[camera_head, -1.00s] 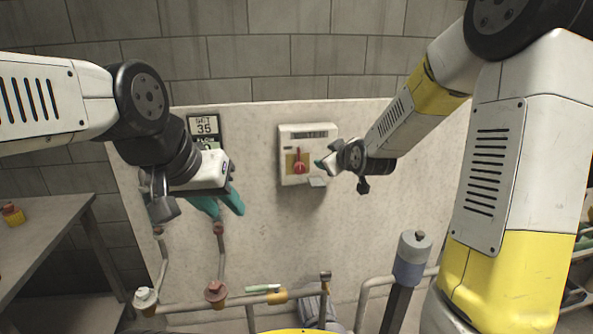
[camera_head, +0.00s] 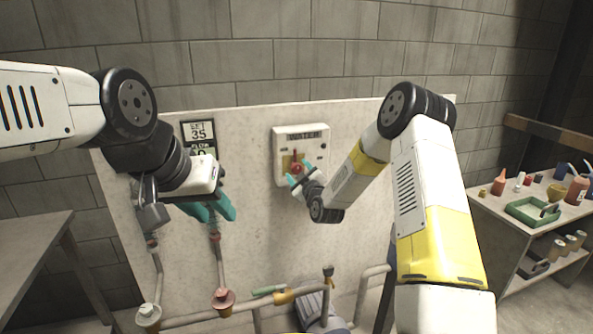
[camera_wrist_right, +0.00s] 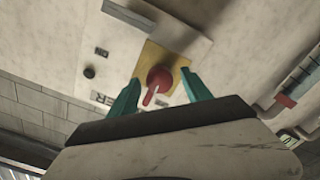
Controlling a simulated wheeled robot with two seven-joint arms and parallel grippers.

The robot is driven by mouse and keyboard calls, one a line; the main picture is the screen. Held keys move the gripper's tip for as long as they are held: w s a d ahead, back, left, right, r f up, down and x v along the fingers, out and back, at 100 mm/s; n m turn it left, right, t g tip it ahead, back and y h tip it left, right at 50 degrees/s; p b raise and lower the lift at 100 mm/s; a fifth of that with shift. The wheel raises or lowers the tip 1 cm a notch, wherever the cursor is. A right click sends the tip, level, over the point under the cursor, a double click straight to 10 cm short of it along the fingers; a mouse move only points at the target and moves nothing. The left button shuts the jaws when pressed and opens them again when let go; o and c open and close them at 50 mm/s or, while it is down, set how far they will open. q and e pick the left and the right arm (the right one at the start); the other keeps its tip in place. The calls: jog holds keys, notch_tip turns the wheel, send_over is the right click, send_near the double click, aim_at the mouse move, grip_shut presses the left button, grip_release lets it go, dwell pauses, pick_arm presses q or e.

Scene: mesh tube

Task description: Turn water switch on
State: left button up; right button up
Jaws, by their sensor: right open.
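The water switch is a red rotary knob (camera_head: 297,166) on a yellow plate, set in a white control box (camera_head: 312,142) on the wall panel. In the right wrist view the red knob (camera_wrist_right: 160,78) sits between the two teal fingers of my right gripper (camera_wrist_right: 160,95), with its pointer toward the lower left of that picture. My right gripper (camera_head: 298,178) is open, with a gap on each side of the knob. My left gripper (camera_head: 212,208) has teal fingers and hangs in front of the panel to the left, away from the box; whether it is open is unclear.
A sign reading 35 (camera_head: 198,133) is on the panel left of the box. Pipes with valves (camera_head: 223,300) run along the lower panel. A bare table (camera_head: 30,245) stands at left. A shelf with a green tray (camera_head: 532,211) and bottles stands at right.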

jog(key=shift+x, duration=1)
grip_shut()
jog(key=shift+m, duration=0.4)
jog(key=m, duration=1.7)
